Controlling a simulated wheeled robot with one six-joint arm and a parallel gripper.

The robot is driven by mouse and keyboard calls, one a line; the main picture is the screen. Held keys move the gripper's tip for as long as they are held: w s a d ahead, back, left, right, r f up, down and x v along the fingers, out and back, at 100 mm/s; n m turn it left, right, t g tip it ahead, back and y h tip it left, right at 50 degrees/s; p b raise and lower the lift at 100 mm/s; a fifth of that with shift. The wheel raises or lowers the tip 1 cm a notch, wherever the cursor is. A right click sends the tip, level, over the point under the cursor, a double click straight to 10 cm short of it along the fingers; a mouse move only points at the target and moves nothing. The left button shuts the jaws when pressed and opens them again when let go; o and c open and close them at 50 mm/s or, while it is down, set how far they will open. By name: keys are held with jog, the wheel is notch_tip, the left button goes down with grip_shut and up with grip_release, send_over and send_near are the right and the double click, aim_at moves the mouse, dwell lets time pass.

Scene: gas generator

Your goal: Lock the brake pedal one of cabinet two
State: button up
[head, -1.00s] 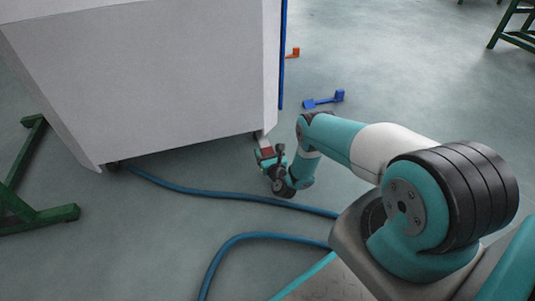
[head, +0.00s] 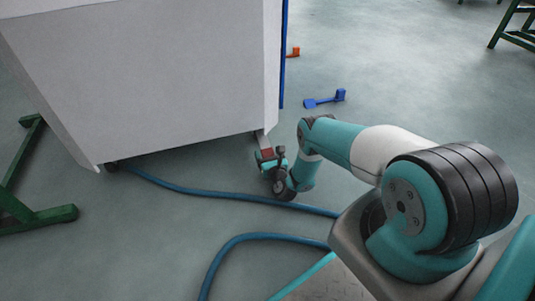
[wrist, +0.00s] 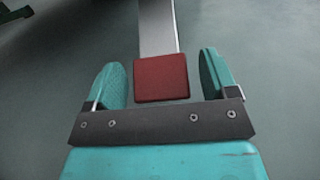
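The cabinet (head: 150,80) is a large light-grey box at the upper left of the head view. A brake pedal with a red square pad (wrist: 161,78) on a pale metal bar sticks out from its lower right corner. The red pad (head: 266,153) also shows small in the head view. My gripper (wrist: 164,80) is open, with one teal finger on each side of the pad and a gap on both sides. In the head view my gripper (head: 268,160) is low, close to the floor at the cabinet corner. Whether it touches the pad is unclear.
Blue hoses (head: 230,197) run over the floor in front of the cabinet. A blue pedal-shaped piece (head: 324,99) and an orange one (head: 294,52) lie on the floor to the right. A green stand (head: 40,215) is at the left.

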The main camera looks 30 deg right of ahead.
jog(key=shift+r, duration=0.1)
jog(key=shift+s+a+r+p, duration=0.15)
jog(key=shift+s+p, duration=0.2)
jog(key=shift+p, duration=0.5)
jog(key=p+v, duration=1.2)
jog(key=v, duration=0.3)
jog(key=shift+s, duration=0.25)
jog(key=shift+s+a, duration=0.2)
jog(key=shift+s, duration=0.35)
